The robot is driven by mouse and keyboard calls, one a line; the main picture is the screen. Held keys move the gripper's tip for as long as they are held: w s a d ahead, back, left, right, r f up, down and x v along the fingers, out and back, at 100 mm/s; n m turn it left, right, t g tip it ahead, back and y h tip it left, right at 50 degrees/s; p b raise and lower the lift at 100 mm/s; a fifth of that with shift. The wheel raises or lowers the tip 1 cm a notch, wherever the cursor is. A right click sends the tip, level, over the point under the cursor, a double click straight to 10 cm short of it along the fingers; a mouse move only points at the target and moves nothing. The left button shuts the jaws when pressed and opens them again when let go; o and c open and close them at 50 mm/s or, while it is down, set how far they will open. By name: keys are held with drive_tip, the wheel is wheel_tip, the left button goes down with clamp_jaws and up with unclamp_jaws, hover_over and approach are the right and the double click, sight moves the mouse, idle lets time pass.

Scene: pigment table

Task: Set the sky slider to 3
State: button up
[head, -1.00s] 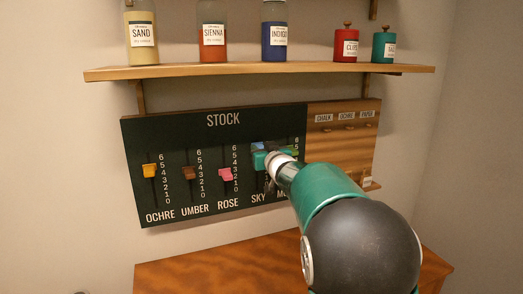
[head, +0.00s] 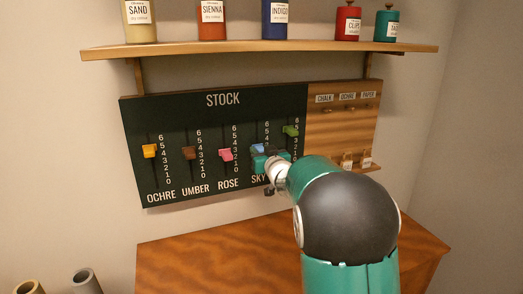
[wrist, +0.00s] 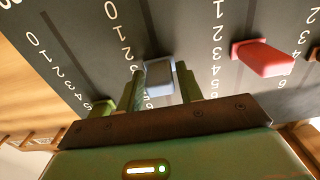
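The sky slider has a light blue knob (head: 258,148) on the dark STOCK board (head: 215,115). In the head view the knob sits around the 3 to 4 marks, but my gripper (head: 266,162) partly covers its scale. The wrist view shows the board upside down, with the blue knob (wrist: 160,75) between the two green fingers of my gripper (wrist: 162,88). The fingers stand close along both sides of the knob and appear shut on it.
The pink rose knob (head: 226,155) is left of sky. A green knob (head: 291,131) stands higher to its right. Brown umber (head: 189,153) and yellow ochre (head: 150,151) knobs are farther left. A bottle shelf (head: 250,48) hangs above; a wooden surface (head: 220,255) lies below.

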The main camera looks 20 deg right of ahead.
drive_tip(key=shift+o, duration=0.9)
drive_tip(key=s, duration=1.3)
drive_tip(key=shift+s, duration=0.4)
drive_tip(key=s+a+f+g, duration=0.2)
drive_tip(key=s+a+g, duration=0.2)
drive_tip(key=s, duration=0.6)
drive_tip(key=s+a+f+g, duration=0.2)
drive_tip(key=s+a+g, duration=0.2)
drive_tip(key=s, duration=0.6)
drive_tip(key=s+a+f+g, duration=0.3)
drive_tip(key=s+a, duration=0.3)
drive_tip(key=s, duration=0.5)
drive_tip(key=shift+a+g, duration=0.4)
drive_tip(key=shift+g, duration=0.3)
drive_tip(key=shift+w+f, duration=0.1)
